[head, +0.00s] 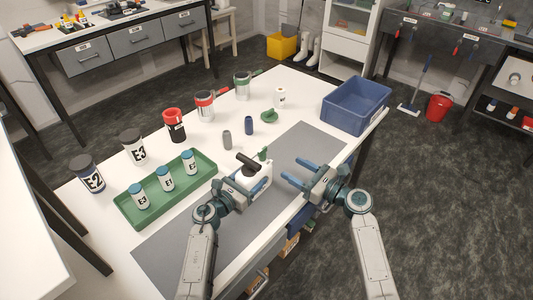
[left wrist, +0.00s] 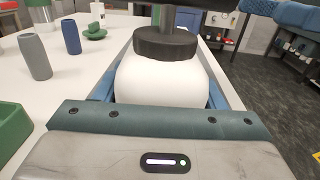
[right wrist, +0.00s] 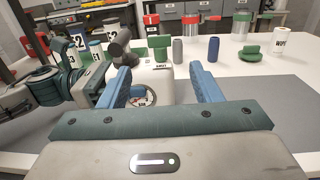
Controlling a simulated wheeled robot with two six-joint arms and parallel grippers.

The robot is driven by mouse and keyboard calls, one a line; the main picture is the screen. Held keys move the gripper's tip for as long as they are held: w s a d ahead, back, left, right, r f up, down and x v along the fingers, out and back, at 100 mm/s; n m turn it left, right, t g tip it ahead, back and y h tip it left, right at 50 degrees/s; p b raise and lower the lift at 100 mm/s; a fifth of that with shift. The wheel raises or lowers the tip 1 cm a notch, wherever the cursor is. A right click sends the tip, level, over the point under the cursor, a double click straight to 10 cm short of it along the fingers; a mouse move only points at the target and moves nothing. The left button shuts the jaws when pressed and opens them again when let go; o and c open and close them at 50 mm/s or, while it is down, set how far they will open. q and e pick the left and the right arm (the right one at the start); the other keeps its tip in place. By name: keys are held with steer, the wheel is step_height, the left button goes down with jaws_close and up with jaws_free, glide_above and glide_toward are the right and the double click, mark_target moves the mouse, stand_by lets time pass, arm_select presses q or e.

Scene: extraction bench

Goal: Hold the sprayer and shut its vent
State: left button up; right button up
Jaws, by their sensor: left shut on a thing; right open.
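The sprayer has a white body (head: 262,184) with a black pump handle (head: 248,162) and a small green vent knob (head: 264,153) on top. My left gripper (head: 252,188) is shut on the body; in the left wrist view the white body (left wrist: 160,82) sits between its blue fingers, under a black collar (left wrist: 165,43). My right gripper (head: 293,171) is open and empty, just right of the sprayer. In the right wrist view the green vent knob (right wrist: 160,46) stands above a small label on the white body (right wrist: 158,78), beyond the open fingers.
A green tray (head: 168,211) with several small bottles is at the left. Larger labelled jars, a grey cylinder (head: 227,140), a blue cylinder (head: 249,125) and a green object (head: 270,117) stand behind. A blue crate (head: 355,104) is back right. The grey mat (head: 312,142) is mostly clear.

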mark_target(264, 152)
steer(key=x, duration=1.1)
steer(key=shift+w+a, duration=0.15)
steer(key=shift+w, duration=0.05)
steer(key=c, duration=1)
